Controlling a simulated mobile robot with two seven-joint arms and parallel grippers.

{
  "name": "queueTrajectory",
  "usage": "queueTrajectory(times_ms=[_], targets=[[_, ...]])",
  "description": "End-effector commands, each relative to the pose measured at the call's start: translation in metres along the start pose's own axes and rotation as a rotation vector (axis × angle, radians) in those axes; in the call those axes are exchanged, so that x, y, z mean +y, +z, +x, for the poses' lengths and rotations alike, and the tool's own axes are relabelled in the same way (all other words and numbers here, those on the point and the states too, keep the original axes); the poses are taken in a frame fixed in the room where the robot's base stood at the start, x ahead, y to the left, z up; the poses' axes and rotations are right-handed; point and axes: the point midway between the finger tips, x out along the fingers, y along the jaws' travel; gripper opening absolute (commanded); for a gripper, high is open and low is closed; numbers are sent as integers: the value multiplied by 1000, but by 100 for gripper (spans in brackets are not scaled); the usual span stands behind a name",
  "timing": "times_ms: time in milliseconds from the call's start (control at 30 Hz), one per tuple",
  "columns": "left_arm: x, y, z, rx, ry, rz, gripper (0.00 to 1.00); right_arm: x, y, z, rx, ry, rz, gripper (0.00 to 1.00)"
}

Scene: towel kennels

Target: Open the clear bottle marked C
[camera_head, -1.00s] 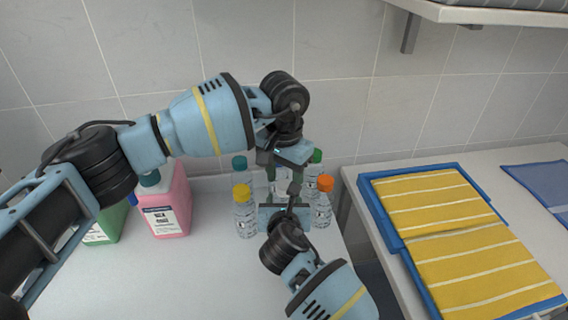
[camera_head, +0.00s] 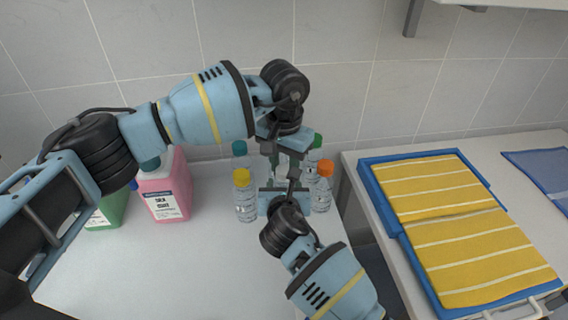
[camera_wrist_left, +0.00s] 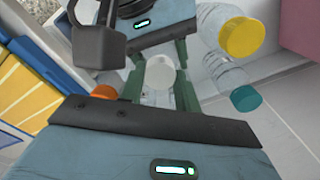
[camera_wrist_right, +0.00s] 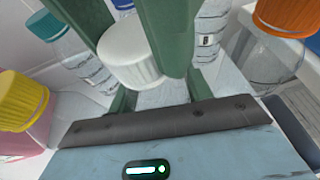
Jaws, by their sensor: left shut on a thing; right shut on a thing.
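A clear bottle with a white ribbed cap (camera_wrist_right: 132,50) stands between my two grippers; in the head view they mostly cover it. The cap also shows in the left wrist view (camera_wrist_left: 159,74). My left gripper (camera_head: 284,160) comes from above, shut on the cap with its green fingers on either side. My right gripper (camera_head: 292,186) comes from the front, shut on the bottle's clear body (camera_wrist_right: 165,95) below the cap. I cannot read a letter C, nor tell whether the cap has turned or come loose.
Clear bottles with yellow (camera_head: 245,196), teal (camera_head: 240,150), green (camera_head: 313,152) and orange (camera_head: 322,190) caps stand close around. Pink (camera_head: 166,190) and green (camera_head: 107,211) jugs stand left. A blue tray (camera_head: 395,232) with yellow striped towels lies right. The counter's front left is clear.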

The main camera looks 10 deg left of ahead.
Motion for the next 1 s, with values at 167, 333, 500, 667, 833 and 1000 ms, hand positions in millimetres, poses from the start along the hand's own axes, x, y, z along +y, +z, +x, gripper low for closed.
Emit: queueTrajectory(times_ms=[167,333,500,667,833,1000], targets=[[0,0,0,1,-1,-256,5,0,-1,0,2,-1,0,0],[0,0,0,2,-1,-528,5,0,-1,0,2,-1,0,0],[0,0,-1,2,-1,-798,5,0,-1,0,2,-1,1,0],[0,0,-1,2,-1,-1054,5,-1,-1,0,2,-1,1,0],[0,0,-1,2,-1,-1326,5,-1,-1,0,3,-2,1,0],[0,0,-1,3,-2,-1599,5,-1,-1,0,3,-2,1,0]])
